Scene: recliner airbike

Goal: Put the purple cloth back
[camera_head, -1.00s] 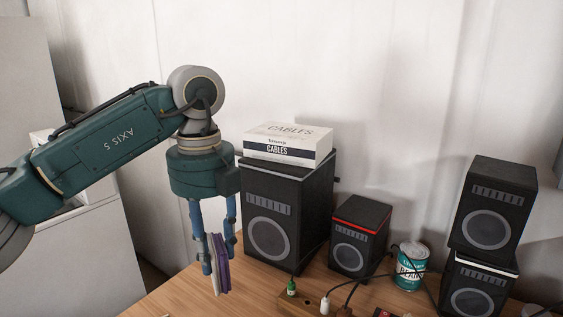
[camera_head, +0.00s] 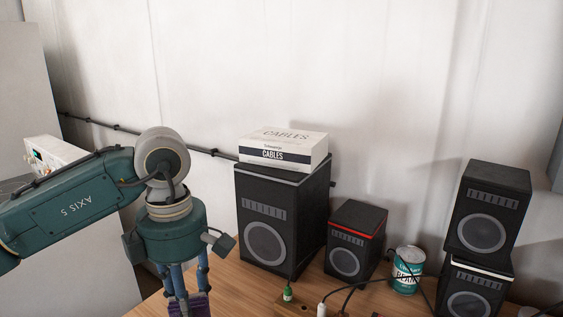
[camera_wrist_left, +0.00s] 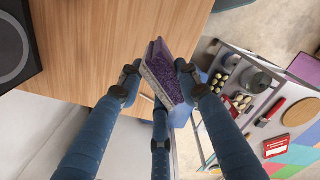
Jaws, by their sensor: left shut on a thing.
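The purple cloth (camera_head: 190,306) is a folded, flat pad with a pale side. It hangs from my left gripper (camera_head: 184,287) at the bottom edge of the head view, near the table's left edge. In the left wrist view the purple cloth (camera_wrist_left: 170,78) is pinched between the blue fingers of my left gripper (camera_wrist_left: 160,87), tilted, with the wooden table edge behind it. The cloth's lower part is cut off in the head view. My right gripper is not in view.
The wooden table (camera_head: 232,290) holds a tall speaker (camera_head: 265,240) with a cables box (camera_head: 283,147), a small speaker (camera_head: 346,262), a can (camera_head: 407,270) and loose cables. Beyond the table edge, the wrist view shows a rack (camera_wrist_left: 245,92) with jars, a red-handled tool and another purple item (camera_wrist_left: 306,68).

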